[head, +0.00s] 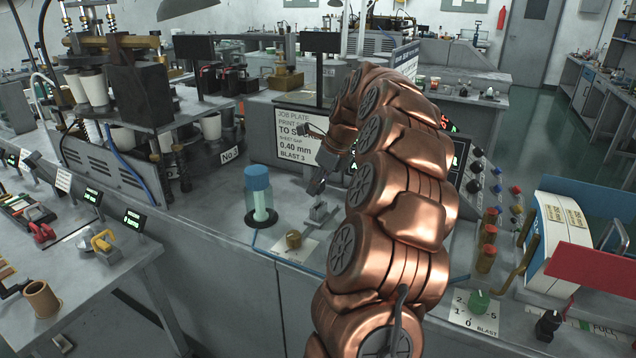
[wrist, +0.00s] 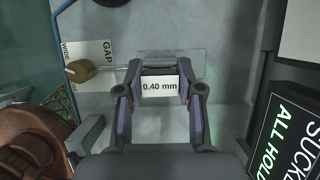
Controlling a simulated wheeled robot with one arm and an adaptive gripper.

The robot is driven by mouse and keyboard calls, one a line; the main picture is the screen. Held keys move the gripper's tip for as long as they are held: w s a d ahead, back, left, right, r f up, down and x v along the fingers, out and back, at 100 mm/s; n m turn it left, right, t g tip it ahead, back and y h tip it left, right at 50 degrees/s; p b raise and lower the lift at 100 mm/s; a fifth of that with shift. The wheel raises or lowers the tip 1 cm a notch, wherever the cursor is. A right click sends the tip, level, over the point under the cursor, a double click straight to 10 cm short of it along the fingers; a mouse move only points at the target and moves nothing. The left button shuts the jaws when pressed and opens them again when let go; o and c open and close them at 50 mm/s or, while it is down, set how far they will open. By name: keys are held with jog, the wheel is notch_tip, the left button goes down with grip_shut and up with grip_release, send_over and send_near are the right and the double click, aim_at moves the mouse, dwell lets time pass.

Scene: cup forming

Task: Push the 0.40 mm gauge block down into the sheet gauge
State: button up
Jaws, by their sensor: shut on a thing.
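The gauge block (wrist: 160,87), a pale piece marked 0.40 mm, sits between the fingers of my gripper (wrist: 160,76) in the wrist view. My gripper is shut on it. The sheet gauge (head: 320,212) is a small grey body on the bench in the head view, just below my gripper (head: 317,186). A brass knob (wrist: 82,71) on a rod is beside the gripper, near a GAP / WIDE label. The knob also shows in the head view (head: 292,240). I cannot tell how deep the block sits; the fingers hide its edges.
A blue-capped clear cylinder (head: 258,195) stands on the bench left of the gauge. A job plate (head: 297,132) reading 0.40 mm stands behind. Control knobs (head: 488,238) and a blue and white stand (head: 555,235) are to the right. A lit screen (wrist: 285,130) is close on the right in the wrist view.

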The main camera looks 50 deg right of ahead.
aim_at(318, 196)
jog(key=shift+f+b, duration=0.7)
jog(key=shift+f, duration=1.2)
jog(key=o, duration=1.2)
jog(key=v, duration=1.2)
